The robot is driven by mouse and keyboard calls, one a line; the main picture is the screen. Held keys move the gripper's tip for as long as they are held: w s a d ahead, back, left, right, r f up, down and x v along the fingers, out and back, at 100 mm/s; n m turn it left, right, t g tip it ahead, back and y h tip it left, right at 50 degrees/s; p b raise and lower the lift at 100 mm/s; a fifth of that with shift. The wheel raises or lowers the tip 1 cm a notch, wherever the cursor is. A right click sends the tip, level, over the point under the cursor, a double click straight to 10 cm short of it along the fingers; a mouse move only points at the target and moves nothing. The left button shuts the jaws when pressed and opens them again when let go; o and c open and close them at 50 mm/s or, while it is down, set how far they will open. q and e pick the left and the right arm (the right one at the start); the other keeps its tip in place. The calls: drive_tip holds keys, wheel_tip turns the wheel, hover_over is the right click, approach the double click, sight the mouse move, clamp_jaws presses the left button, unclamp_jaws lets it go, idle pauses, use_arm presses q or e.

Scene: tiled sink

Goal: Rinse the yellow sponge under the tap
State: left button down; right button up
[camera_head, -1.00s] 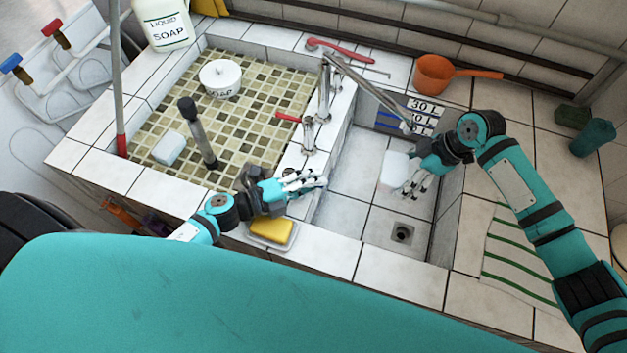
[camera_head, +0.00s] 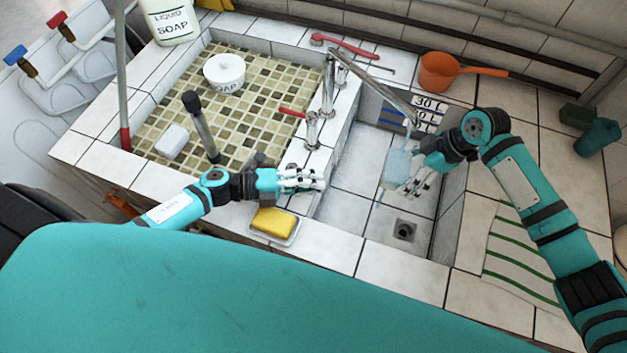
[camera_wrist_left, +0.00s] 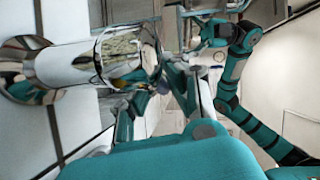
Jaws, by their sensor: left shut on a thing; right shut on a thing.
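The yellow sponge (camera_head: 273,222) lies in a small pale dish (camera_head: 287,239) on the sink's front ledge, below my left gripper, and neither gripper touches it. My left gripper (camera_head: 318,180) is shut beside the chrome tap fittings (camera_head: 312,132); what it grips is hidden. The left wrist view shows a chrome fitting (camera_wrist_left: 100,62) close up. My right gripper (camera_head: 413,180) is shut on a pale block (camera_head: 396,168), held in the right basin under the end of the long spout (camera_head: 375,90). The block looks bluish and glossy, with faint bluish streaks below it.
The right basin (camera_head: 345,212) has a drain (camera_head: 404,230) below the block. The left mosaic basin (camera_head: 255,125) holds a white soap pot (camera_head: 224,72), a white bar (camera_head: 172,141) and an upright dark-topped rod (camera_head: 200,125). An orange scoop (camera_head: 438,72) and striped cloth (camera_head: 515,255) lie right.

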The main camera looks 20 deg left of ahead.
use_arm(q)
drive_tip(key=c, duration=1.3)
unclamp_jaws()
drive_tip(key=shift+f, duration=0.1)
drive_tip(key=shift+c, duration=0.2)
drive_tip(key=v, duration=1.2)
